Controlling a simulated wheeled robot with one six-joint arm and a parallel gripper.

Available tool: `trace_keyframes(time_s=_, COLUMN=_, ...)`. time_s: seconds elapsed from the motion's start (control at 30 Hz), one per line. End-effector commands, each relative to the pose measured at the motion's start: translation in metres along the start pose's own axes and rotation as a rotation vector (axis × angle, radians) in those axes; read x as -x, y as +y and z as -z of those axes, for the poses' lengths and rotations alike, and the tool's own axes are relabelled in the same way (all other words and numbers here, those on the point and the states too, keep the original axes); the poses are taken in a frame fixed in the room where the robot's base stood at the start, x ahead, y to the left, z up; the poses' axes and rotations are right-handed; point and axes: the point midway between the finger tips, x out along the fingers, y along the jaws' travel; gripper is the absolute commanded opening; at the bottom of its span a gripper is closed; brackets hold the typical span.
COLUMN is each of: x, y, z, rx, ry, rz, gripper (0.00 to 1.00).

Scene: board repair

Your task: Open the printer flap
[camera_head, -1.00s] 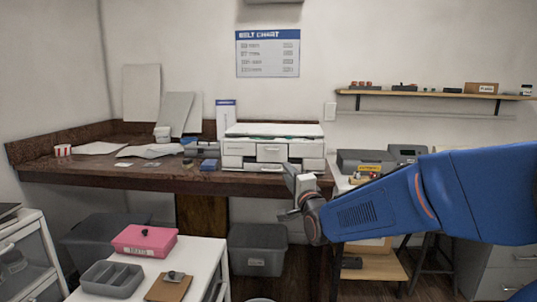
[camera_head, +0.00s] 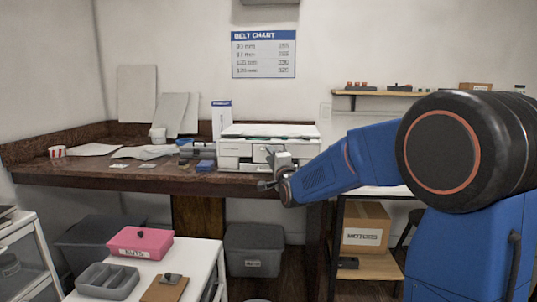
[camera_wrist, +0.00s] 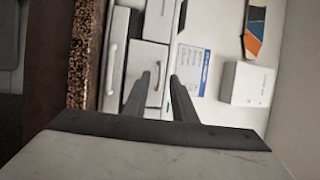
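The white printer (camera_head: 238,150) stands on the brown bench against the back wall. Its front panels look shut, and a thin green line runs under its top. In the wrist view its front (camera_wrist: 150,55) appears turned sideways, with pale panels and long handles. I cannot tell for sure which panel is the flap. My gripper (camera_head: 268,170) is in front of the printer's right half and hides part of it. In the wrist view the two dark fingers (camera_wrist: 168,78) are apart with nothing held between them. Contact with the printer does not show.
The bench (camera_head: 110,176) holds papers, a cup and small items left of the printer. A white cart (camera_head: 195,270) with a pink box (camera_head: 140,242) and grey tray stands in front. A cardboard box (camera_head: 365,228) sits on a lower shelf at right. A grey bin (camera_head: 254,250) is under the bench.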

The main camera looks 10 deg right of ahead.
Motion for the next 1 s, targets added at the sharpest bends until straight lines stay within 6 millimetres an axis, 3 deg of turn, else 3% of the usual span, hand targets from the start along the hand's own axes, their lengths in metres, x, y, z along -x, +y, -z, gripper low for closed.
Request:
trace_keyframes(time_s=0.23, x=-0.024, y=0.0, z=0.0, rx=0.0, ry=0.0, rz=-0.001, gripper=0.25)
trace_keyframes(time_s=0.6, x=-0.028, y=0.0, z=0.0, rx=0.0, ry=0.0, rz=0.0, gripper=0.25)
trace_keyframes(time_s=0.7, x=-0.028, y=0.0, z=0.0, rx=0.0, ry=0.0, rz=0.0, gripper=0.01)
trace_keyframes(time_s=1.0, x=-0.028, y=0.0, z=0.0, rx=0.0, ry=0.0, rz=-0.001, gripper=0.0)
